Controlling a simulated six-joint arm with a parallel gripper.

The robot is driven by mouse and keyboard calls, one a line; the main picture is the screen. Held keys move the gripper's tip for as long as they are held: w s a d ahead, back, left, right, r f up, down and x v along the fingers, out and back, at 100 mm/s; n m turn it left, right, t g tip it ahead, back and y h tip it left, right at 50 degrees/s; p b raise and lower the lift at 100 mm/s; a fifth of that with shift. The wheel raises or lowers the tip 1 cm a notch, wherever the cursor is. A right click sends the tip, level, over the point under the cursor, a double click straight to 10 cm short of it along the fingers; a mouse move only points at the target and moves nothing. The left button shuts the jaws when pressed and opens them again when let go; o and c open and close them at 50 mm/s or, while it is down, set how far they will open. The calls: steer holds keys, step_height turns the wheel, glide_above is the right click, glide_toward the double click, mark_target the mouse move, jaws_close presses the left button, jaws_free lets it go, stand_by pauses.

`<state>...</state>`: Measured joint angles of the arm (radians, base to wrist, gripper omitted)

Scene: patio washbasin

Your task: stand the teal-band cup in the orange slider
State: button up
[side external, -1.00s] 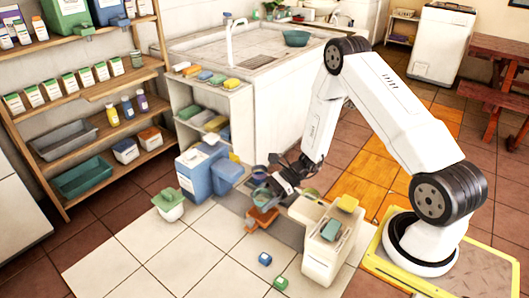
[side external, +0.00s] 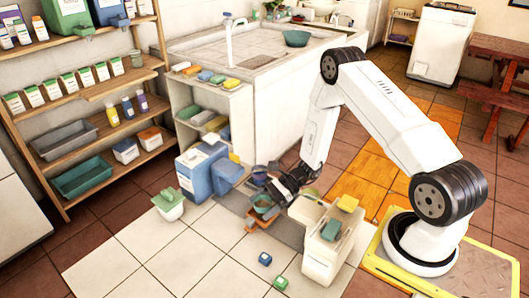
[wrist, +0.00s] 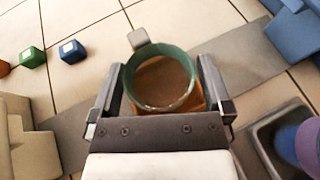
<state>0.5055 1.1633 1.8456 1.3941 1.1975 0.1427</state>
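The teal-band cup (wrist: 162,82) is upright between the fingers of my gripper (wrist: 162,88) in the wrist view, its open mouth facing the camera. Both fingers lie against its sides, and the gripper looks shut on it. The orange slider (wrist: 197,98) shows under and around the cup's lower right edge. In the side view the cup (side external: 262,203) is at the orange slider (side external: 252,224), with my gripper (side external: 276,196) coming in from the right. The cup's base is hidden, so I cannot tell whether it rests fully in the slider.
A cream bin (side external: 325,250) stands close to the right of the slider. Blue containers (side external: 200,170) stand behind left, and a green-lidded pot (side external: 168,204) at left. The pale tiles front left are clear.

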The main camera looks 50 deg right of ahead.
steer(key=shift+r, duration=0.15)
steer(key=v, duration=1.2)
steer(key=shift+d, duration=0.1)
